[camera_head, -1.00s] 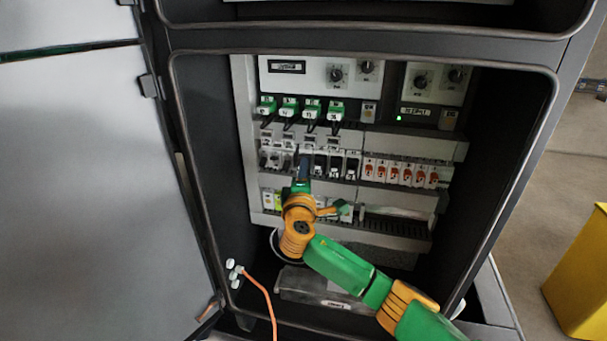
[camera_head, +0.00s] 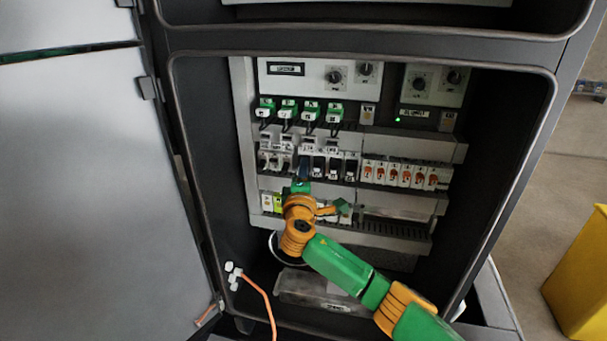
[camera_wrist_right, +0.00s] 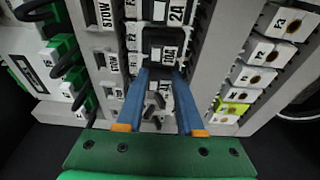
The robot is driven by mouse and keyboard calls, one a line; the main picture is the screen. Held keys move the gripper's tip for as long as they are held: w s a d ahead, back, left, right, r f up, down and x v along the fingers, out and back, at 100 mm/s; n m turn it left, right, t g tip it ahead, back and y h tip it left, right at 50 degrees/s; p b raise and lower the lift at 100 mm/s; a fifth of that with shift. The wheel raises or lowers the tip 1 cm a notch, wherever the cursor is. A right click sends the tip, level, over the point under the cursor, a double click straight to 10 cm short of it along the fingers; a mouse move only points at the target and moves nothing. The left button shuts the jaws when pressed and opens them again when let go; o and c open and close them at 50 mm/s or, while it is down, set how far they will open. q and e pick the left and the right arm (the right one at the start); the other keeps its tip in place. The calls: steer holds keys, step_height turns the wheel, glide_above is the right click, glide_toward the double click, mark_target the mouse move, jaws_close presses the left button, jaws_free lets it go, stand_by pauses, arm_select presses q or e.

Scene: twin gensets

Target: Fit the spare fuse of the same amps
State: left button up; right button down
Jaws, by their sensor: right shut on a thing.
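My right gripper (camera_head: 303,170) reaches up into the open cabinet, at the middle fuse row. In the right wrist view its two blue fingers (camera_wrist_right: 164,75) are shut on a black fuse-holder part (camera_wrist_right: 165,36). A white label on or beside that part seems to read 10A. Neighbouring fuse holders (camera_head: 335,166) with black fronts stand to its right in the head view, and pale ones (camera_head: 274,160) to its left. A label in the wrist view reads 2A (camera_wrist_right: 178,12). I cannot make out a loose spare fuse. My left gripper is not in view.
Green plugs (camera_head: 288,110) sit above the fuse row, and orange-marked white modules (camera_head: 398,174) to its right. STOW labels (camera_wrist_right: 101,62) show in the wrist view. An open door (camera_head: 80,190) stands at the left. An orange cable (camera_head: 262,293) hangs at the lower left.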

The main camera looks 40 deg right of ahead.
steer(key=shift+w+d, duration=0.1)
stand_by(0.6)
steer(key=shift+c, duration=2.3)
jaws_free()
